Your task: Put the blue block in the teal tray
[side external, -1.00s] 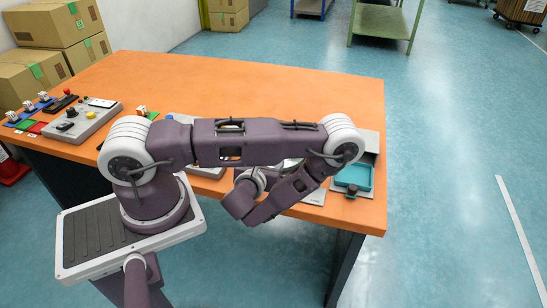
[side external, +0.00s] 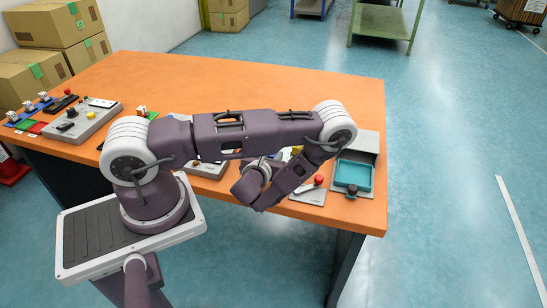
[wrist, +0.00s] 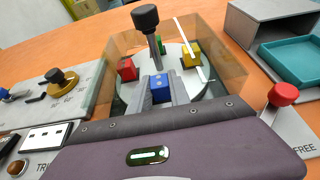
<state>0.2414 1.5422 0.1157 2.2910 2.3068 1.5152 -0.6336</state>
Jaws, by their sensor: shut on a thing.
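In the wrist view the blue block (wrist: 160,90) sits between the grey fingers of my gripper (wrist: 160,80), which is shut on it. It is at the near side of a pale round plate inside a see-through, amber-walled enclosure; I cannot tell whether it still touches the plate. The teal tray (wrist: 297,60) is at the upper right, outside the enclosure. In the side view the teal tray (side external: 354,176) is at the table's right front, apart from my gripper, which is hidden behind my arm.
A red block (wrist: 127,69), yellow block (wrist: 191,53) and green block (wrist: 161,47) surround an upright black-knobbed post (wrist: 146,18). The enclosure wall (wrist: 226,70) stands towards the tray. A red-knobbed lever (wrist: 283,95) is by the FREE label. A grey housing (wrist: 262,22) adjoins the tray.

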